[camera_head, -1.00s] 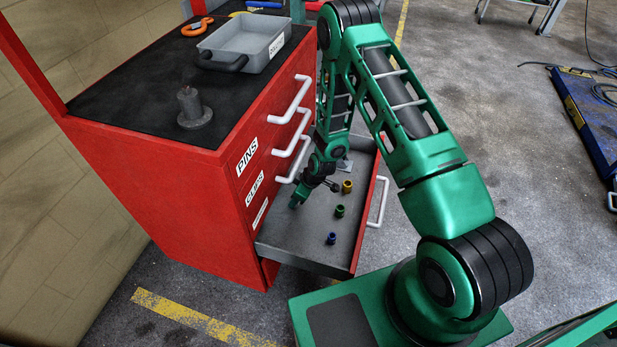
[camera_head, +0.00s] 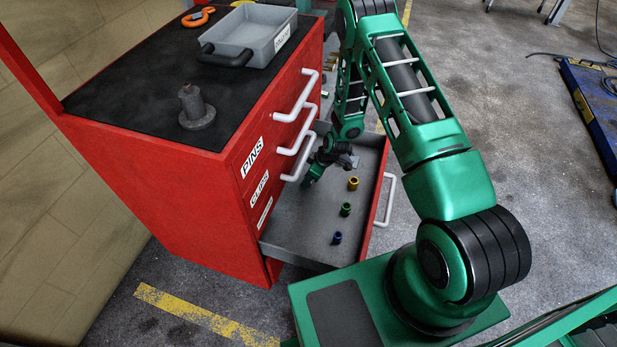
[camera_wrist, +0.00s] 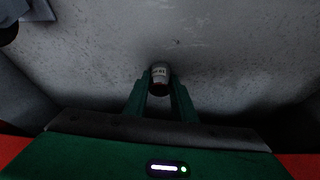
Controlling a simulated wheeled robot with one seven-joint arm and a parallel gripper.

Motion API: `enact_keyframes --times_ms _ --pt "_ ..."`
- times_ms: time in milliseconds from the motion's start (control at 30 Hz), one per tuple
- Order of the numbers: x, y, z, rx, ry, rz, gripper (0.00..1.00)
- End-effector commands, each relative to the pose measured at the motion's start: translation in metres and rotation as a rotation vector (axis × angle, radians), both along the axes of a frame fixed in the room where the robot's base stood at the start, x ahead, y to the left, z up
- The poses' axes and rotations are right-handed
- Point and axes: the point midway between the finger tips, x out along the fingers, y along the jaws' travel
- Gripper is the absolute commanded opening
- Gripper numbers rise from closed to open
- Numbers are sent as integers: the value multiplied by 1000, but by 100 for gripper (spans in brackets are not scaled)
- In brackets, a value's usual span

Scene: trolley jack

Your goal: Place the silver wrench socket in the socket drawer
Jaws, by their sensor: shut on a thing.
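In the wrist view, the silver wrench socket (camera_wrist: 160,74) is a small pale cylinder with dark print on its side. My gripper (camera_wrist: 160,90) is shut on it, one green finger on each side. The grey floor of the drawer lies behind it, and I cannot tell whether the socket touches that floor. In the head view, my gripper (camera_head: 309,181) is inside the open bottom drawer (camera_head: 305,240), near its left side. The socket cannot be made out there.
A yellow socket (camera_head: 353,183), a green socket (camera_head: 346,209) and a blue socket (camera_head: 337,238) stand in a row in the drawer's right part. The red cabinet (camera_head: 165,195) and its white handles (camera_head: 298,150) rise close to my arm. A grey tray (camera_head: 262,37) and a dark post (camera_head: 195,108) stand on top.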

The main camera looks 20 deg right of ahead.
Motion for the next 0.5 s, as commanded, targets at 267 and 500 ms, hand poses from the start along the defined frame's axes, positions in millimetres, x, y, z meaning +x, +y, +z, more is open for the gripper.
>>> enact_keyframes --times_ms 267,500 --pt "0 -6 -2 -1 1 -9 26" --pt "0 -6 -2 -1 0 -9 43"
